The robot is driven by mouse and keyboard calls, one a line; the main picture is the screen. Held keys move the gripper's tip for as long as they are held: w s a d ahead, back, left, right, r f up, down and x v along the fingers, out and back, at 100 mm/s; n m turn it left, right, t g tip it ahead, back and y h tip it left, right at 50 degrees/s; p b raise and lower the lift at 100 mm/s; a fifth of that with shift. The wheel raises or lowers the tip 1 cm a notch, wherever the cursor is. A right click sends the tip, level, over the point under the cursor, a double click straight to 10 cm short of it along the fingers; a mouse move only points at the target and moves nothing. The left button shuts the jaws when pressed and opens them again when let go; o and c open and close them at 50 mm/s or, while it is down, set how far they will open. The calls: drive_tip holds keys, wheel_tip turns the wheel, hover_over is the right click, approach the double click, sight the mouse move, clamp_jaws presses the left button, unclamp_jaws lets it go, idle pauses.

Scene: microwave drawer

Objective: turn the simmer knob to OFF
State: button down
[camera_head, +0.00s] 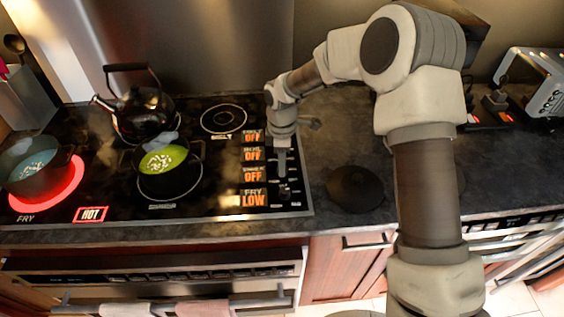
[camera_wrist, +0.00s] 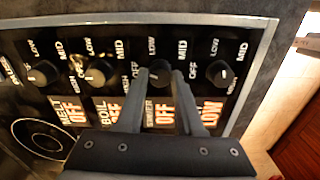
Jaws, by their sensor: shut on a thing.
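The simmer knob (camera_wrist: 158,72) is a dark round knob, third from the left in the wrist view, with LOW, MID and OFF marks around it. Its display (camera_wrist: 160,112) reads SIMMER OFF; the same display is lit orange in the head view (camera_head: 253,175). My gripper (camera_wrist: 160,76) has one finger on each side of the simmer knob and is shut on it. In the head view my gripper (camera_head: 282,165) points down over the knob column, and its fingers hide part of it. The knob's pointer direction is not clear.
The fry knob (camera_wrist: 220,73) and boil knob (camera_wrist: 97,73) sit close on either side. The fry display (camera_head: 253,198) reads LOW; its burner (camera_head: 75,188) glows red under a dark pot, beside a HOT sign (camera_head: 90,214). A pot with green contents (camera_head: 180,180) and a kettle (camera_head: 145,112) stand left.

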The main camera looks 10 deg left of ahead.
drive_tip(key=shift+n+p, duration=0.3)
drive_tip(key=shift+n, duration=1.6)
drive_tip(key=c, duration=0.5)
unclamp_jaws()
drive_tip(key=shift+c, duration=0.2)
drive_tip(key=shift+r, duration=0.15)
wheel_tip(320, 180, up, 17)
drive_tip(key=shift+r, duration=0.15)
